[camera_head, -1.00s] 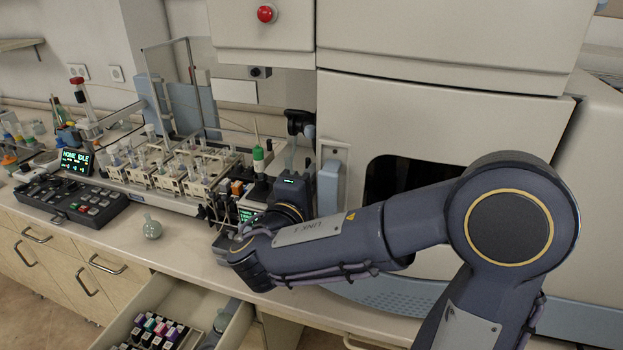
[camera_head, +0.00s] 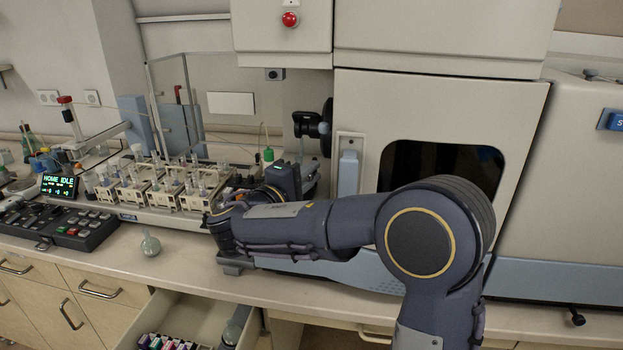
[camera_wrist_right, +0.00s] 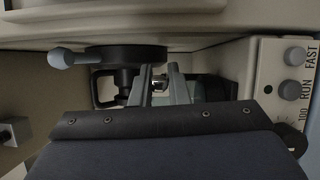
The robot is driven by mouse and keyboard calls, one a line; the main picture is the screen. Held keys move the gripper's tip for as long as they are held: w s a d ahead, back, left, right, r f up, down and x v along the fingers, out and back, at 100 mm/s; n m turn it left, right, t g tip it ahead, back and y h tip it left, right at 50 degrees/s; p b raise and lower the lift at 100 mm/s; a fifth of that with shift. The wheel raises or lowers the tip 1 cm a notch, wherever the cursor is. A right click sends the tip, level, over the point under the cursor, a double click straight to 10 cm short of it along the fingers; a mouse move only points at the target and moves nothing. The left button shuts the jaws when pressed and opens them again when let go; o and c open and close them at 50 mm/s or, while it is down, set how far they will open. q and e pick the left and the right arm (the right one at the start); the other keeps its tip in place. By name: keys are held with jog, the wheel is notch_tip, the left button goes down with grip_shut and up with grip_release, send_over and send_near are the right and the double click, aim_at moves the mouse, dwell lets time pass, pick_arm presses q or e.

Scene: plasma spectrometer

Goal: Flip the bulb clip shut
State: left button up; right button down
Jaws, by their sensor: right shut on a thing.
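My right gripper (camera_wrist_right: 158,84) shows in the right wrist view with its two grey fingers close together, shut on a small metallic piece between them. I cannot tell for sure whether this piece is the bulb clip. A black loop-shaped bracket (camera_wrist_right: 104,94) stands just left of the fingers, under a dark round disc with a grey ball-ended lever (camera_wrist_right: 62,58). In the head view my right arm reaches to the instrument's front, and my wrist hides most of the fingers and what they hold. My left gripper is not in view.
A panel with FAST and RUN buttons (camera_wrist_right: 289,88) stands close right of the fingers. In the head view a black knob (camera_head: 308,124) sticks out behind my wrist. A sampler rack (camera_head: 165,197), a small flask (camera_head: 150,244) and an open drawer (camera_head: 172,312) lie to the left.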

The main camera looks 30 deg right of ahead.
jog(key=c, duration=1.4)
grip_release()
jog(key=shift+c, duration=0.2)
jog(key=b+v, duration=0.1)
jog(key=v, duration=0.7)
jog(key=shift+b, duration=0.35)
jog(key=shift+d, duration=0.1)
